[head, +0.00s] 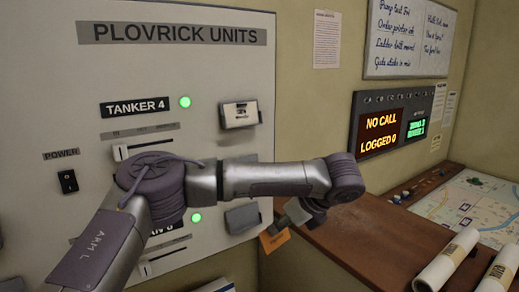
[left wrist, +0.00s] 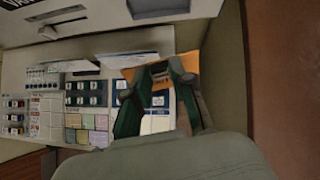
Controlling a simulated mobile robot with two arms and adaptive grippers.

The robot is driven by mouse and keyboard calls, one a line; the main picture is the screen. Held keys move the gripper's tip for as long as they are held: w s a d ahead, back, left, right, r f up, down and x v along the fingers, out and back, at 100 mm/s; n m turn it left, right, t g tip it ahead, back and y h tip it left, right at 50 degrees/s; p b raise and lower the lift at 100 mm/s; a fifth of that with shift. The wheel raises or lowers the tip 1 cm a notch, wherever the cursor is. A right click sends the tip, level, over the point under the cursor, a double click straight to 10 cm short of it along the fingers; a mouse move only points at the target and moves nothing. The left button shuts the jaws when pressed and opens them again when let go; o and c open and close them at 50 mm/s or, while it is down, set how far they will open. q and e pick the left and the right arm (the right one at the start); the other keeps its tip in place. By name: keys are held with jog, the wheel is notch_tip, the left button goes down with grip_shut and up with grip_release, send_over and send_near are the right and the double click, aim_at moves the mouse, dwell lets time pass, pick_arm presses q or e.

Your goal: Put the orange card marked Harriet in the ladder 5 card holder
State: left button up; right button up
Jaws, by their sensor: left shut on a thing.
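My left gripper (head: 290,216) is shut on an orange card (head: 273,240) and holds it in the air, just right of the panel's lower edge. In the left wrist view the card (left wrist: 187,64) shows between and behind the finger tips (left wrist: 160,72); its name cannot be read. The grey panel (head: 55,110) is headed PLOVRICK UNITS. The Tanker 4 holder (head: 240,114) has a white card in it. A lower grey holder (head: 243,217) looks empty, beside a partly covered label ending in 6. My left arm hides the row between, and no ladder 5 label shows.
A brown desk (head: 350,236) with a map (head: 470,208) and paper rolls (head: 448,262) stands on the right. A call display (head: 392,128) hangs on the wall.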

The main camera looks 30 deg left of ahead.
pick_arm(q)
jog(key=w+a+r+m+t+y+p, duration=0.1)
jog(key=w+a+r+m+t+y, duration=0.1)
jog(key=a+r, duration=0.9)
jog(key=w+r+t, duration=0.1)
jog(key=w, duration=0.1)
jog(key=shift+w+r, duration=0.15)
jog(key=shift+w, duration=0.25)
pick_arm(e)
notch_tip(320, 180, up, 2)
jog(key=shift+w, duration=0.15)
pick_arm(q)
jog(key=shift+d, duration=0.1)
pick_arm(e)
jog(key=shift+a, duration=0.2)
pick_arm(q)
jog(key=o, duration=0.8)
jog(key=shift+o, duration=0.2)
pick_arm(e)
jog(key=shift+a, duration=0.25)
